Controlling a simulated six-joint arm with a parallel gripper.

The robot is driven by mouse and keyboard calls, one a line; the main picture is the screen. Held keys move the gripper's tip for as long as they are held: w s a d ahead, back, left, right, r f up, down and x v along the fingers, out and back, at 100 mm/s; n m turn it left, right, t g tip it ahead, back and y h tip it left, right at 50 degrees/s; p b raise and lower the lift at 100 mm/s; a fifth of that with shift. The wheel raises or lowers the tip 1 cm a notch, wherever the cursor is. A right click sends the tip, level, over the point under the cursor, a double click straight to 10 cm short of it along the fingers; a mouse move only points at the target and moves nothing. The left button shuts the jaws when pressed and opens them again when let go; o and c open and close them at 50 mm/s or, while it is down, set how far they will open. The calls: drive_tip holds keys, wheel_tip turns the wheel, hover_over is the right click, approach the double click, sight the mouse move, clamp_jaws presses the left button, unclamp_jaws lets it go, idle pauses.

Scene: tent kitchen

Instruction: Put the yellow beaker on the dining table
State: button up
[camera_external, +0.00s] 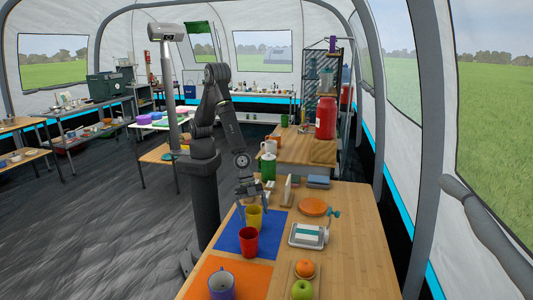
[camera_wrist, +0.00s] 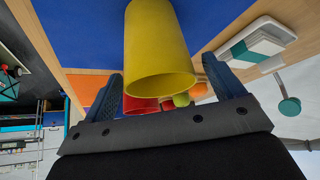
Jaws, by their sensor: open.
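The yellow beaker (camera_external: 254,217) stands on a blue mat (camera_external: 228,240) on the near wooden table (camera_external: 350,240). In the wrist view the yellow beaker (camera_wrist: 160,50) is large, with its open rim towards the camera. My gripper (camera_external: 247,200) is just above and behind the beaker in the external view. In the wrist view the fingers of my gripper (camera_wrist: 165,78) are spread, one on each side of the beaker, with visible gaps. I cannot tell which table is the dining table.
A red beaker (camera_external: 249,243) stands close in front of the yellow one. A blue-grey mug (camera_external: 222,286) sits on an orange mat (camera_external: 193,287). Another wooden table (camera_external: 300,150) stands behind.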

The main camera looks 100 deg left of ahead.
drive_tip(key=shift+r, duration=0.2)
drive_tip(key=shift+o, duration=0.3)
drive_tip(key=v, duration=1.2)
drive_tip(key=w+a+f+m+t+h, duration=0.2)
drive_tip(key=w+a+f+t, duration=0.15)
drive_tip(key=w+a, duration=0.6)
drive_tip(key=s+f+m+g+h, duration=0.2)
drive_tip(key=s+g+h, duration=0.35)
drive_tip(key=s, duration=0.35)
drive_tip(key=shift+t+h, duration=0.3)
drive_tip(key=shift+h, duration=0.05)
drive_tip(key=x, duration=1.6)
drive_tip(key=shift+w+d+r, duration=0.1)
drive_tip(key=shift+w+d, duration=0.15)
drive_tip(key=shift+w, duration=0.1)
